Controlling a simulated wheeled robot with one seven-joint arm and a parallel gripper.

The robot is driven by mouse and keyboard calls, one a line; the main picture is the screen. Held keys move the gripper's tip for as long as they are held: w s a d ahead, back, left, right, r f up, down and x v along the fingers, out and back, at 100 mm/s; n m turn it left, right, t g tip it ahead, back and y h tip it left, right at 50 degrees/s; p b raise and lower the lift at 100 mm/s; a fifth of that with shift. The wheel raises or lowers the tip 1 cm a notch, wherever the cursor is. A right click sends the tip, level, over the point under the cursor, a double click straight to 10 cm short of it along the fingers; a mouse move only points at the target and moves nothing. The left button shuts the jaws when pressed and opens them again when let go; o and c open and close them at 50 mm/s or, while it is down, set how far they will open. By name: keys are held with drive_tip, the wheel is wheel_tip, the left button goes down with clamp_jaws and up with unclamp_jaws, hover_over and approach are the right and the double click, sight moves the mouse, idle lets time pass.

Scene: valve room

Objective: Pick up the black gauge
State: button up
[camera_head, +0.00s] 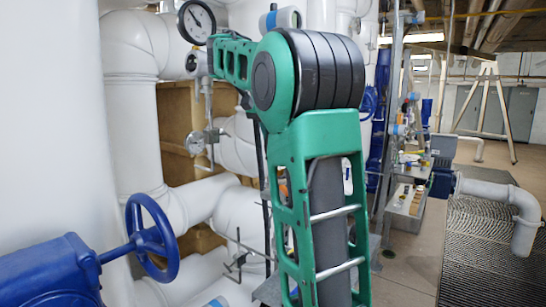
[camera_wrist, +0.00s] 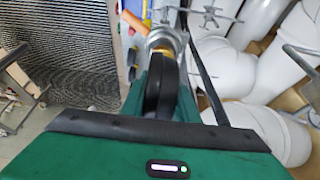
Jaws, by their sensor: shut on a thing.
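The black gauge (camera_head: 199,20) has a white round dial and a black rim. In the head view it is at the top, left of my green arm, with its face showing. In the wrist view the gauge (camera_wrist: 160,88) is seen edge-on as a dark disc between green fingers. My gripper (camera_head: 213,46) is at the gauge's lower right side in the head view. In the wrist view my gripper (camera_wrist: 163,85) is shut on the gauge. A metal fitting (camera_head: 197,63) shows just below the gauge. I cannot tell whether the two are joined.
White pipes (camera_head: 133,90) stand close behind and left of the gauge. A blue handwheel valve (camera_head: 150,238) is at the lower left. A shelf with small items (camera_head: 408,195) and a floor grating (camera_head: 485,250) lie right, with open floor beyond.

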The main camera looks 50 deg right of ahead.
drive_tip(key=shift+w+a+r, duration=0.1)
drive_tip(key=shift+w+r, duration=0.05)
drive_tip(key=shift+r, duration=0.7)
drive_tip(key=shift+a+r, duration=0.3)
drive_tip(key=shift+a, duration=0.3)
drive_tip(key=shift+a+r, duration=0.3)
drive_tip(key=shift+a, duration=0.55)
drive_tip(key=a+r, duration=0.5)
drive_tip(key=a, duration=0.3)
drive_tip(key=shift+s+a+r, duration=0.25)
drive_tip(key=shift+s+r, duration=0.05)
drive_tip(key=shift+s, duration=0.1)
